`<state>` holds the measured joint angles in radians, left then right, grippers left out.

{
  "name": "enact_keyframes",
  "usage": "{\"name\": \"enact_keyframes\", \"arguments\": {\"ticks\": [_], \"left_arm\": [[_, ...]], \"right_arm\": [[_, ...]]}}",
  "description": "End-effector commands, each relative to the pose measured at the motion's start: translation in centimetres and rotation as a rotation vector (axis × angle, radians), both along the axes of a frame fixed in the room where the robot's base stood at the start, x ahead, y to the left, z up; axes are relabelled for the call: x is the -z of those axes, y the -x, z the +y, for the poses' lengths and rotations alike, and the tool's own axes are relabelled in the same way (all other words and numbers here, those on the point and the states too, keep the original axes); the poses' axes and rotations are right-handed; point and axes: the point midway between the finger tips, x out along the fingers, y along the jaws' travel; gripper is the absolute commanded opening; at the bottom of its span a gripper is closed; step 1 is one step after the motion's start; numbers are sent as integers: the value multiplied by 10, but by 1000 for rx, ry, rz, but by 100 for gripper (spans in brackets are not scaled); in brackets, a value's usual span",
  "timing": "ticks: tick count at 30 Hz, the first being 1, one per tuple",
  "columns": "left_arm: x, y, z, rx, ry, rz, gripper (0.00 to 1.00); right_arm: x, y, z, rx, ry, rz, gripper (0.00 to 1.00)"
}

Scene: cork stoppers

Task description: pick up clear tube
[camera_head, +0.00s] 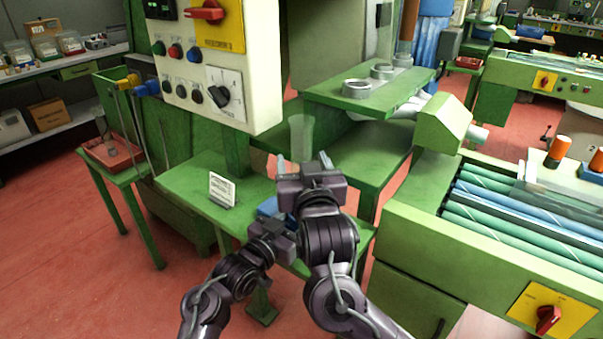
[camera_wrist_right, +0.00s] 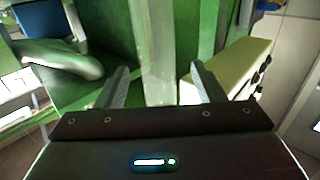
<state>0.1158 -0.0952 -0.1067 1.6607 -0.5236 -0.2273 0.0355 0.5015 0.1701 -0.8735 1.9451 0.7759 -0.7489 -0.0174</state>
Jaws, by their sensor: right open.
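A clear tube (camera_head: 301,132) stands roughly upright just beyond the tips of my right gripper (camera_head: 303,161) in the head view. In the right wrist view the tube (camera_wrist_right: 156,45) runs down the middle, between the two fingers of the right gripper (camera_wrist_right: 160,66), with space on both sides. The right gripper is open and not closed on it. The tube's lower end is hidden behind the right gripper in the head view. My left gripper (camera_head: 271,235) is lower and to the left, by a blue object (camera_head: 268,207); its fingers do not show clearly.
A small white sign (camera_head: 222,188) stands on the green table (camera_head: 185,184). A control panel (camera_head: 220,60) hangs above at left. A green shelf (camera_head: 330,93) with metal rings is behind to the right. A roller conveyor (camera_head: 500,235) stands at right.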

Motion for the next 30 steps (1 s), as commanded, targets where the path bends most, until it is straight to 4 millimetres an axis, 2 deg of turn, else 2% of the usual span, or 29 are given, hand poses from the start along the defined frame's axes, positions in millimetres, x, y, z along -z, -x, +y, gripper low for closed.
{"name": "enact_keyframes", "arguments": {"ticks": [5,12,21,23,30], "left_arm": [[0,0,0,-1,-1,1,17],[0,0,0,0,-1,1,17],[0,0,0,-1,-1,1,17],[0,0,0,-1,-1,1,17],[0,0,0,0,-1,1,17]], "right_arm": [[0,-15,1,2,2,-2,62],[1,-49,5,2,2,-2,62],[2,-55,6,0,-1,-1,62],[2,-55,6,0,-1,-1,57],[2,-55,6,0,0,-1,26]]}}
